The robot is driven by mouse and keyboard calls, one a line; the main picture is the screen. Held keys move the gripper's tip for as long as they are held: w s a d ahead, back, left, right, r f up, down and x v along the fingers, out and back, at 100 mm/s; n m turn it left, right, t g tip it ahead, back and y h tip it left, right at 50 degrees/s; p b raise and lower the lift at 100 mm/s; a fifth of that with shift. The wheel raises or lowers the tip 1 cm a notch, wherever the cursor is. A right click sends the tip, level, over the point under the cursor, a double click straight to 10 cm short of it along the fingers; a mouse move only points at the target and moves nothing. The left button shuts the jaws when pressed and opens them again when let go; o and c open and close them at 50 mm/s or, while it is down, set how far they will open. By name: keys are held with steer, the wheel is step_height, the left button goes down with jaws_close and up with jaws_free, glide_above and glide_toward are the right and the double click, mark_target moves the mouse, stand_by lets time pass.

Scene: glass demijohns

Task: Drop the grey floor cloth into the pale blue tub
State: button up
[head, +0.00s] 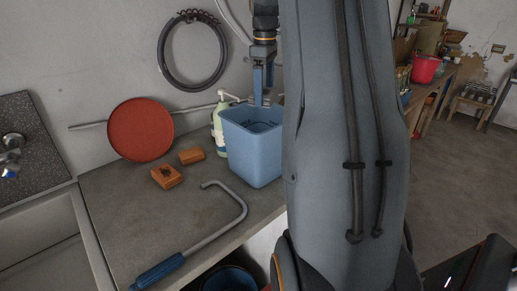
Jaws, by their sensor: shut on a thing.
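The pale blue tub (256,155) stands upright on the grey counter, right of the middle, with its open top up. My gripper (263,101) points down at the far side of the tub's mouth, its fingertips close to the back rim. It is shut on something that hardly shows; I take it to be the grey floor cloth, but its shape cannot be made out. The tub's inside is shadowed, and its right edge is partly covered by my arm.
A pump bottle (219,130) stands close behind the tub's left side. Orange-brown blocks (166,176), a red disc (140,130) and a bent grey bar with blue handle (226,223) are on the counter's left and front. A sink (40,235) lies at far left.

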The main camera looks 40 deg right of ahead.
steer(key=shift+f+b, duration=2.05)
steer(key=shift+f, duration=0.4)
steer(key=o, duration=1)
steer(key=shift+r+b, duration=1.15)
steer(key=shift+r, duration=2.8)
